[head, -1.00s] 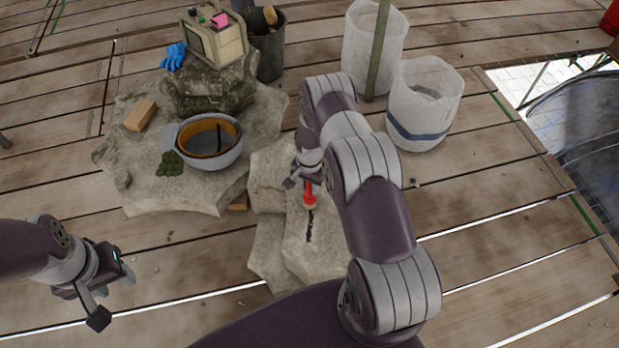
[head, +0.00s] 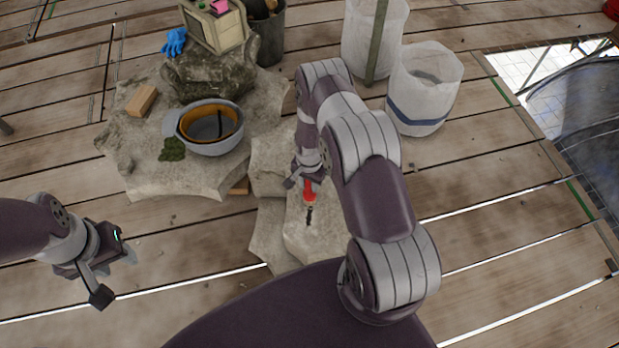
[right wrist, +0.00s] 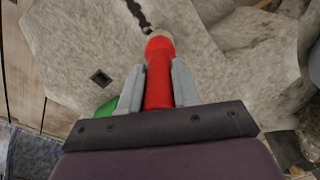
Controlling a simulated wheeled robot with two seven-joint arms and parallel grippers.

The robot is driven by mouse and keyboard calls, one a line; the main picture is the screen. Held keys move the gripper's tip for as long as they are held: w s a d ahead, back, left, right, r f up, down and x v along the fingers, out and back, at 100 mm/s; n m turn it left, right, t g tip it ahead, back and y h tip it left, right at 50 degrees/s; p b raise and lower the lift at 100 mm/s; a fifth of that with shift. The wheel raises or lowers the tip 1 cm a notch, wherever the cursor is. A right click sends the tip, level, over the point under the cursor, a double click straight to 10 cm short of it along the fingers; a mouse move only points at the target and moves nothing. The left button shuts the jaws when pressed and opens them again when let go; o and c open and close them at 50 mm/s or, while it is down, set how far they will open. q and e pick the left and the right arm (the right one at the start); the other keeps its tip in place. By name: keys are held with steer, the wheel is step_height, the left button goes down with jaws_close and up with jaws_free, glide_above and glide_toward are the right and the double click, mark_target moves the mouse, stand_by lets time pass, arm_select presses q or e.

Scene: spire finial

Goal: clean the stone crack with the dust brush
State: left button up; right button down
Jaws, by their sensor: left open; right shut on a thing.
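The dust brush (head: 310,194) has a red handle and shows below my right gripper (head: 303,182). My right gripper is shut on its handle. In the right wrist view the red brush (right wrist: 159,75) sits between the two grey fingers (right wrist: 157,88), its head pointing at the crack. The dark stone crack (head: 309,216) runs down the pale stone block (head: 325,235); the brush head is at its upper end. The crack (right wrist: 138,14) also shows at the top of the right wrist view. Whether the bristles touch the stone I cannot tell. My left gripper (head: 118,276) is open and empty over the planks.
A grey bowl-like helmet (head: 222,146) with an orange lining lies on the rock slab, with moss (head: 172,149) and a wooden block (head: 142,100) near it. A radio-like box (head: 215,27) and blue gloves (head: 174,42) sit behind. White sacks (head: 424,90) stand right of my right arm.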

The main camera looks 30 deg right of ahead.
steer(key=s+a+p, duration=0.4)
steer(key=s, duration=0.4)
steer(key=shift+a, duration=0.2)
stand_by(0.8)
step_height(320, 180, up, 7)
steer(key=p, duration=0.6)
